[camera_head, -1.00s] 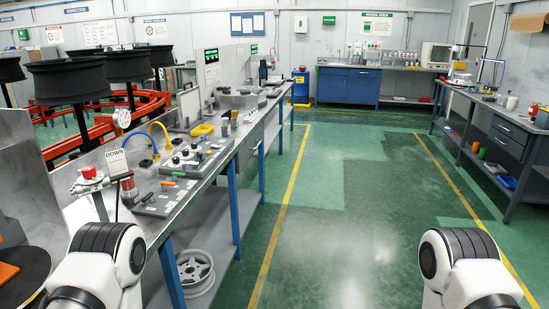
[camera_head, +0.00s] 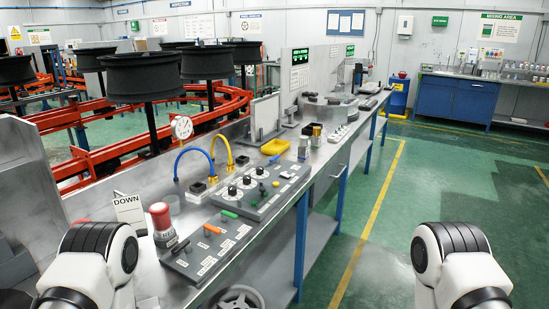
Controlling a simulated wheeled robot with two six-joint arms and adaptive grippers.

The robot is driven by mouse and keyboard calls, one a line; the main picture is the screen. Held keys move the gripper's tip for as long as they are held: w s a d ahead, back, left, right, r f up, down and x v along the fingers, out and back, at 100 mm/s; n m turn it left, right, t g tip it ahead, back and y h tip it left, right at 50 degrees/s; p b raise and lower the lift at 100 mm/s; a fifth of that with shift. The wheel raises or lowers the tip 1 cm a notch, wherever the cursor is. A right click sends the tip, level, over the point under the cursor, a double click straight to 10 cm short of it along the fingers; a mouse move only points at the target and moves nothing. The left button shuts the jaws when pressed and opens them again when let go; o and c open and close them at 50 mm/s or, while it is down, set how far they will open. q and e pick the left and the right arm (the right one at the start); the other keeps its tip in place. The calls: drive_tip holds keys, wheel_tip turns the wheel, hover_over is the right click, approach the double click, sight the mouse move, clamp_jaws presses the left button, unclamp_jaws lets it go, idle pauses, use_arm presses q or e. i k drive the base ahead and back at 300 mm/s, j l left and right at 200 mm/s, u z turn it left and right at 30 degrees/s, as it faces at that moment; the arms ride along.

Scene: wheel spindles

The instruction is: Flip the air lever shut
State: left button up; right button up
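The grey control panel (camera_head: 238,215) lies on the metal bench in front of my arms. A red mushroom button (camera_head: 160,217) on a post stands at the panel's near left end. My two white-and-black arms show at the lower left and lower right, but neither gripper is in view.
A DOWN sign (camera_head: 130,211) stands left of the button. Dark wheels (camera_head: 140,76) stand above red rails. The green floor right of the bench is clear.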

sight(276, 158)
drive_tip(key=l+u, duration=0.1)
drive_tip(key=u, duration=0.25)
drive_tip(key=i+l+u, duration=0.1)
drive_tip(key=u, duration=0.25)
drive_tip(key=l+u, duration=0.15)
drive_tip(key=u, duration=0.2)
drive_tip(key=i+l+u, duration=0.15)
drive_tip(key=l+u, duration=0.25)
drive_tip(key=l, duration=0.85)
drive_tip(key=l+u, duration=0.4)
drive_tip(key=l, duration=1.15)
drive_tip(key=k+l, duration=0.1)
drive_tip(key=l, duration=0.25)
